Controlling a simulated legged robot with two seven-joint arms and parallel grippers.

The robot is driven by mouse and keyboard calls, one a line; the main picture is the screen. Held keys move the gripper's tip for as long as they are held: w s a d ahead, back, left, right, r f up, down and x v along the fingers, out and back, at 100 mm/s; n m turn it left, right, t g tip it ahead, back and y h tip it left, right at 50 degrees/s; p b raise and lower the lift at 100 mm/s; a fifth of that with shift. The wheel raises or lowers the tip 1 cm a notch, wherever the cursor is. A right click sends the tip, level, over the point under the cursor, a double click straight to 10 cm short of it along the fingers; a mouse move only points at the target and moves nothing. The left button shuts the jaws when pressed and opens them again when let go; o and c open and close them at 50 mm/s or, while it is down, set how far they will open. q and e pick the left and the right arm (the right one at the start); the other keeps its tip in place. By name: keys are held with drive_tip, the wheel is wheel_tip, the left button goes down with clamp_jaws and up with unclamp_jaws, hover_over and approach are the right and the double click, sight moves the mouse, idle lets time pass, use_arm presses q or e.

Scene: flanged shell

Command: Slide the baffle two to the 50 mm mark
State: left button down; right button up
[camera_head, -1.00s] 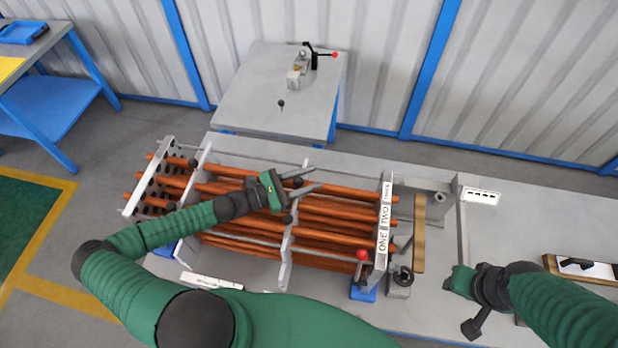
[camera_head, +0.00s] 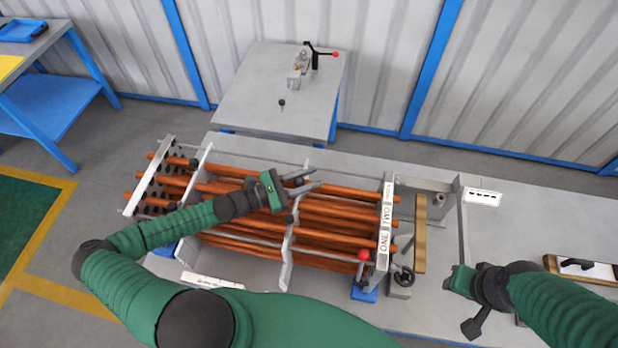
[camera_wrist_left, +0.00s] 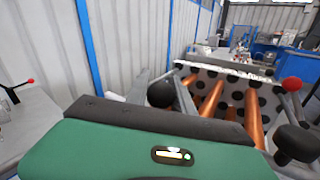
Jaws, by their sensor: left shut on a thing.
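The baffle I take to be baffle two is the thin grey plate (camera_head: 287,258) standing upright across the copper tubes, midway along the bundle. My left gripper (camera_head: 301,182) is at its top edge, its two grey fingers pointing right. It is shut at a black knob there, though the exact contact is hard to see. In the left wrist view, a black knob (camera_wrist_left: 161,94) shows just beyond the gripper's green body. A white strip with small dark marks (camera_head: 212,281) lies in front of the bundle; its marks are unreadable. My right gripper (camera_head: 458,281) is apart, over the right of the bench; its jaws are unclear.
Another grey plate (camera_head: 196,193) stands left of the middle one. A small table (camera_head: 255,95) stands behind.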

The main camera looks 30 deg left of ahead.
use_arm(q)
drive_tip(key=shift+r, duration=0.1)
idle(0.4)
drive_tip(key=shift+w+d, duration=0.15)
drive_tip(key=shift+d, duration=0.6)
drive_tip(key=c, duration=1.1)
unclamp_jaws()
drive_tip(key=shift+w, duration=0.1)
drive_tip(key=b+v, duration=0.3)
drive_tip(key=v, duration=0.9)
drive_tip(key=shift+f, duration=0.2)
